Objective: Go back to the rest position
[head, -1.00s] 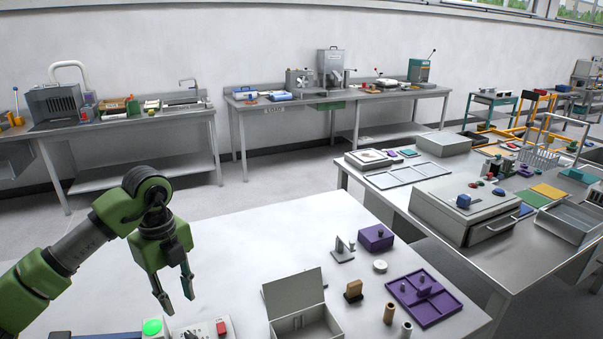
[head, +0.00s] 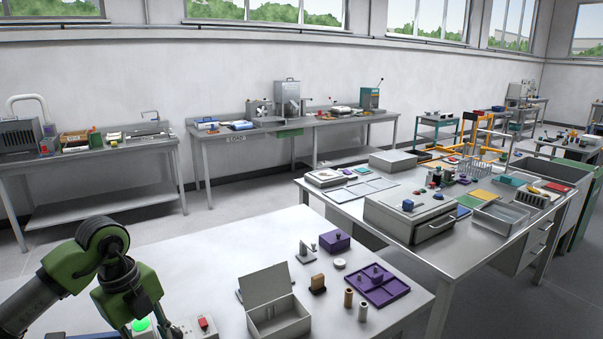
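My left arm comes in from the lower left, and its green wrist housing is above the front left part of the near white table (head: 215,235). The fingers of that gripper are at or below the bottom edge of the view, so their opening is hidden. No held object shows. My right arm and gripper are not in view.
The near table holds an open grey box (head: 278,318), a purple tray (head: 393,291), a purple block (head: 335,241), small cylinders and a green button (head: 141,324). A second table with a grey drawer unit (head: 410,222) stands right. Floor shows between tables and the wall benches.

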